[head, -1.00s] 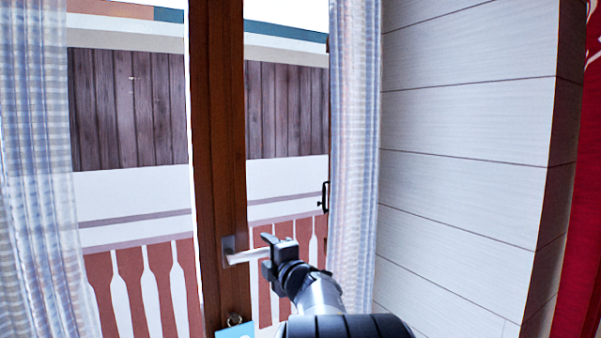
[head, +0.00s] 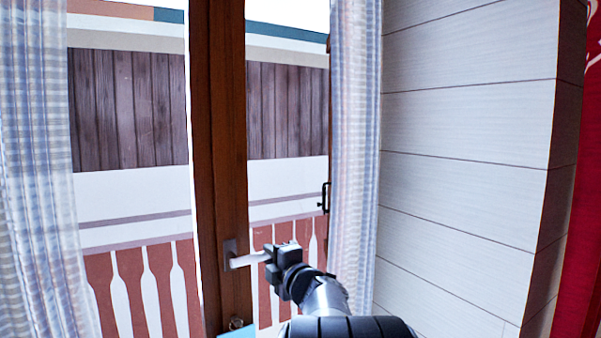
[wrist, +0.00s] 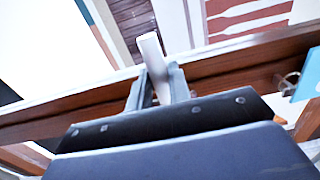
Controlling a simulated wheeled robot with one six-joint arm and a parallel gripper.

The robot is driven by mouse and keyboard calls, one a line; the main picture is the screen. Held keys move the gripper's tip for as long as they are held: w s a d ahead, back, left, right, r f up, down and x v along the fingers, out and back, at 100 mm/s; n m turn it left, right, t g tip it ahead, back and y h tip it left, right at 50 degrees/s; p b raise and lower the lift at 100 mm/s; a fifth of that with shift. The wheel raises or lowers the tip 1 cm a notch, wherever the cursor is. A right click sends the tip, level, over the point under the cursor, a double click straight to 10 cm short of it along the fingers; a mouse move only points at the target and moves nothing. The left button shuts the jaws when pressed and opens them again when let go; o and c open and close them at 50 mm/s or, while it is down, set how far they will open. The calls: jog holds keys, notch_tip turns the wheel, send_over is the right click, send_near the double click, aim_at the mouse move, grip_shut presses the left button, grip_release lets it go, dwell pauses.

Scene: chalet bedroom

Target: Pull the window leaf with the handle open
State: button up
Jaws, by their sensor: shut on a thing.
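The window leaf has a brown wooden upright (head: 218,150) in the middle of the head view. A pale lever handle (head: 246,261) sticks out to the right from a grey plate on it. My gripper (head: 272,258) is shut on the outer end of the handle. In the wrist view, the handle (wrist: 150,50) passes between the two grey fingers (wrist: 158,88), and the brown frame (wrist: 240,72) runs behind them. The handle looks almost level, tilted slightly up to the right.
Checked curtains hang at the left (head: 35,170) and right (head: 354,140). A white plank wall (head: 460,150) stands close on the right, with a red curtain (head: 580,200) beyond. A key (head: 236,323) with a blue tag (head: 238,334) sits below the handle. A balcony railing shows outside.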

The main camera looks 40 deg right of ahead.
jog(key=shift+s+n+y+p, duration=0.4)
jog(key=shift+s+y, duration=0.2)
jog(key=shift+s, duration=0.75)
jog(key=shift+s+d+n+y+p, duration=0.1)
jog(key=shift+s+n+y+p, duration=0.55)
jog(key=shift+s, duration=1)
jog(key=shift+s+d+n+y, duration=0.2)
jog(key=shift+s+y, duration=0.3)
jog(key=shift+s, duration=0.35)
jog(key=shift+s+d+n+y, duration=0.15)
jog(key=shift+s+y, duration=0.3)
jog(key=shift+s, duration=0.5)
jog(key=shift+s+d+n+y, duration=0.25)
jog(key=shift+s+y, duration=0.15)
jog(key=shift+s, duration=0.4)
jog(key=shift+s+d+n+y, duration=0.1)
jog(key=shift+s+n+y, duration=0.25)
jog(key=shift+s, duration=0.4)
